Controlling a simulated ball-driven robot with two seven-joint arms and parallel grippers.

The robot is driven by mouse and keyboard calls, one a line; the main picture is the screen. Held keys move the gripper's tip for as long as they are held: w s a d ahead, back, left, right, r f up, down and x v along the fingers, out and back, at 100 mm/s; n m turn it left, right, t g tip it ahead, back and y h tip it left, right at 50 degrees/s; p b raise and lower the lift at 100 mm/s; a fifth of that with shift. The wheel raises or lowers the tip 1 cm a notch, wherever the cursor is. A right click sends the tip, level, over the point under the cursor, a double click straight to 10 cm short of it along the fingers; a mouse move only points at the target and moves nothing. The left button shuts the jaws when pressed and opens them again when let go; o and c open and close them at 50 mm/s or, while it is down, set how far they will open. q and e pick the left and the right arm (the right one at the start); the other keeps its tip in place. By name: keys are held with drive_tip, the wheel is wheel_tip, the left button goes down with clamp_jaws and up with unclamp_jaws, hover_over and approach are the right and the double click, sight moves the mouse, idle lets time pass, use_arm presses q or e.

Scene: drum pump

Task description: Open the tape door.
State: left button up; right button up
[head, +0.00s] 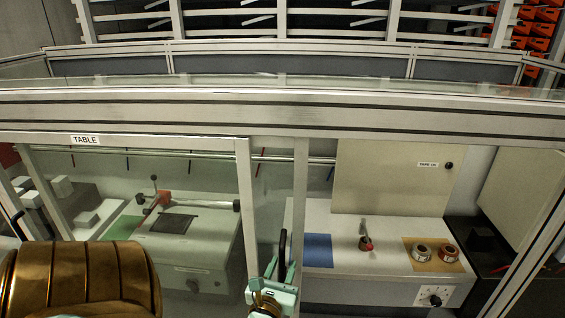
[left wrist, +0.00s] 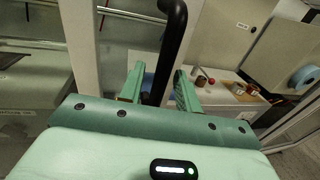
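A black bar handle (head: 283,250) stands upright beside a silver frame post (head: 300,190) in the middle of the head view. It also shows large in the left wrist view (left wrist: 172,40). My left gripper (head: 272,278) is at the handle's lower part. In the left wrist view its mint-green fingers (left wrist: 160,85) stand apart, one on each side of the handle, with gaps visible. A cream panel (head: 385,180) with a small label starting "TAPE" stands behind the right bay. I cannot tell which door the handle belongs to. My right gripper is not in view.
A framed pane labelled "TABLE" (head: 85,140) covers the left bay. The right bay's white bench (head: 345,262) holds a blue mat (head: 318,250), a red-based knob (head: 366,242) and tape rolls (head: 448,252). A slanted frame (head: 535,250) stands at far right. A thick beam (head: 290,112) crosses above.

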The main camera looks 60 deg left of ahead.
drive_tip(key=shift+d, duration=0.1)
